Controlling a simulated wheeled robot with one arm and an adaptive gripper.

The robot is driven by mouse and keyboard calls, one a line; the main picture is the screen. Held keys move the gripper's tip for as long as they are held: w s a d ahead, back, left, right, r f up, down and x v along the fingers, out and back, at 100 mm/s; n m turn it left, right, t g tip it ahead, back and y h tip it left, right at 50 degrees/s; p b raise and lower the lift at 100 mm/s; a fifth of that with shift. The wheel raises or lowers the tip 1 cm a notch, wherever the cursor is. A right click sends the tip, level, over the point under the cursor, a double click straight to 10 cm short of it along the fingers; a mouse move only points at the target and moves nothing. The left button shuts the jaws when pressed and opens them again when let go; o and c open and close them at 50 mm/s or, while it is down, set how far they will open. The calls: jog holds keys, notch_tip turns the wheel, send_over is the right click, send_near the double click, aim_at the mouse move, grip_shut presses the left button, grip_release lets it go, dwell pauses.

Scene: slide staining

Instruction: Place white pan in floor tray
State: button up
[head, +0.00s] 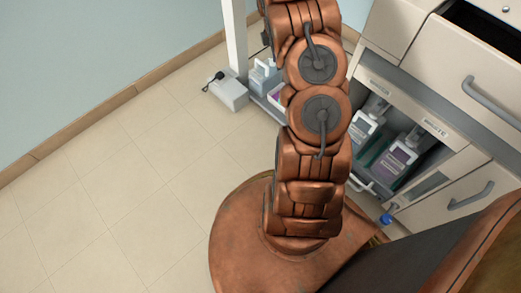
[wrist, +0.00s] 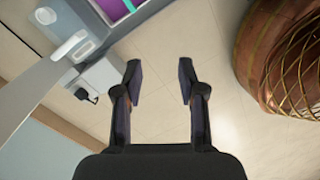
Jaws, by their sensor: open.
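My gripper (wrist: 159,82) is open, with nothing between its fingers and bare floor tiles behind them. It is not visible in the head view. A white-rimmed pan with purple in it (head: 276,94) sits low beside the cabinet, partly hidden by my arm. In the wrist view a purple-filled pan (wrist: 118,8) shows at the top edge, cut off and ahead of the left finger. It looks like the white pan, but I cannot be sure. A grey low shelf or tray (head: 259,101) lies around it; I cannot tell whether this is the floor tray.
A white jug (head: 265,74) stands beside the pan. A grey box with a black plug (head: 227,92) sits on the floor by a white post (head: 235,38). A cabinet with bottles (head: 398,158) and an open drawer (head: 484,35) stands right. The left floor is clear.

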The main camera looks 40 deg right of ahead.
jog(key=s+a+r+m+g, duration=0.1)
jog(key=s+a+r+m, duration=0.3)
jog(key=s+a+r, duration=0.5)
jog(key=s+a+r+m, duration=0.4)
jog(key=a+r, duration=0.4)
jog(key=a, duration=0.4)
jog(key=s+a+r+m, duration=0.1)
jog(key=s+a+m, duration=0.1)
jog(key=s+a, duration=0.5)
jog(key=s+a+r+m+g, duration=0.1)
jog(key=s+a, duration=0.5)
jog(key=s, duration=0.7)
jog(key=shift+s+a+r+m+y, duration=0.4)
jog(key=shift+r+m, duration=0.15)
jog(key=shift+m, duration=0.45)
